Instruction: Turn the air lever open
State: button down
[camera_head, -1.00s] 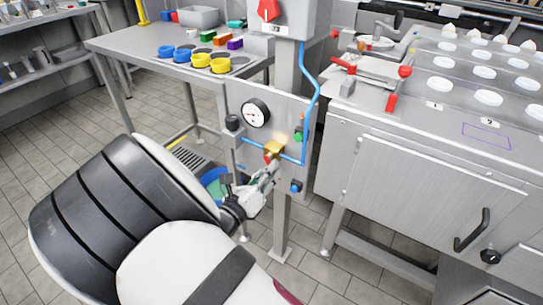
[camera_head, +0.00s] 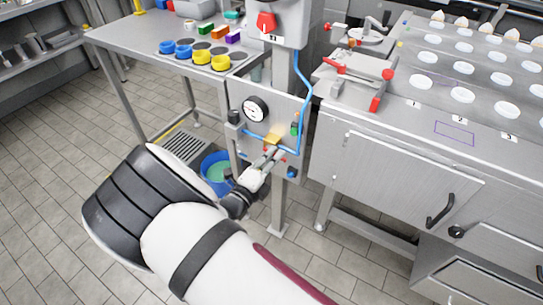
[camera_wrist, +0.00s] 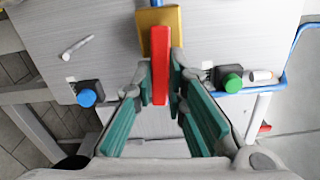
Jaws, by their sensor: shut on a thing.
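The air lever is a red bar (camera_wrist: 160,56) in the wrist view, upright in the picture and in front of a brass valve body (camera_wrist: 148,16). The brass valve also shows in the head view (camera_head: 273,139), on a grey panel with a round gauge (camera_head: 255,109). My gripper (camera_wrist: 162,76) has its green-padded fingers on both sides of the red bar, shut on it near the tips. In the head view, my gripper (camera_head: 268,160) reaches the panel just below the valve and hides most of the lever.
A blue knob (camera_wrist: 87,97) and a green knob (camera_wrist: 232,83) flank the lever. A blue hose (camera_head: 308,100) runs down the panel's right side. A steel cabinet (camera_head: 400,180) stands close on the right. A blue bucket (camera_head: 216,170) is on the floor behind my arm.

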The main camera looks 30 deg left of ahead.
jog(key=shift+s+n+p, duration=0.1)
jog(key=shift+n+p, duration=0.2)
jog(key=shift+n, duration=0.4)
jog(key=shift+r, duration=0.1)
jog(key=c, duration=1.6)
grip_release()
jog(key=shift+r, duration=0.1)
jog(key=s, duration=0.7)
jog(key=shift+s+a, duration=0.2)
jog(key=shift+a, duration=0.1)
